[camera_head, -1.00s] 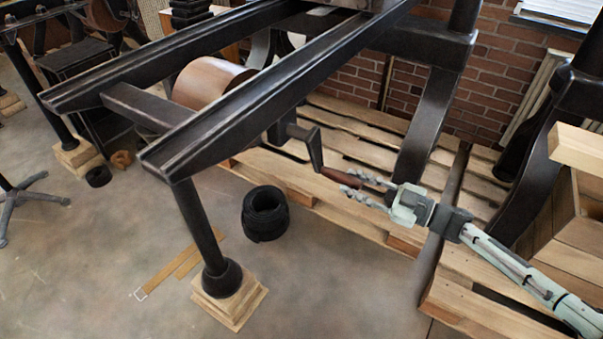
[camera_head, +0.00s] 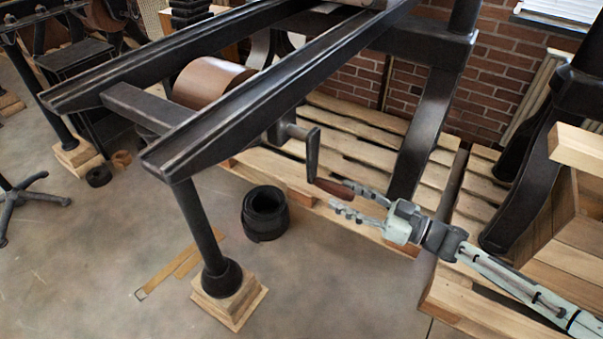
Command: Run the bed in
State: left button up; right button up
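The crank handle of the near hand press hangs below the rails, with a dark crank arm (camera_head: 313,150) pointing nearly straight down and a brown wooden grip (camera_head: 332,187) at its end. My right gripper (camera_head: 341,196) comes in from the right with its fingers on either side of the grip's end. The lower finger stands visibly clear of the grip; whether the upper one touches is hard to tell. Two long dark rails (camera_head: 270,82) run up to the press, with a brown drum (camera_head: 208,82) between them. Only an edge of what may be the bed shows at the top. My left gripper is out of view.
A dark post (camera_head: 203,235) on stacked wooden blocks (camera_head: 230,300) holds up the rails' near end. A black coil (camera_head: 264,213) lies on the floor near the pallet (camera_head: 360,150). Another press's dark leg (camera_head: 535,165) stands close to my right arm.

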jog(key=o, duration=0.5)
jog(key=shift+w, duration=0.1)
jog(key=shift+d, duration=0.1)
jog(key=v, duration=0.9)
jog(key=x, duration=0.9)
jog(key=shift+w+d+n, duration=0.15)
jog(key=shift+w+n, duration=0.15)
jog(key=shift+w, duration=0.05)
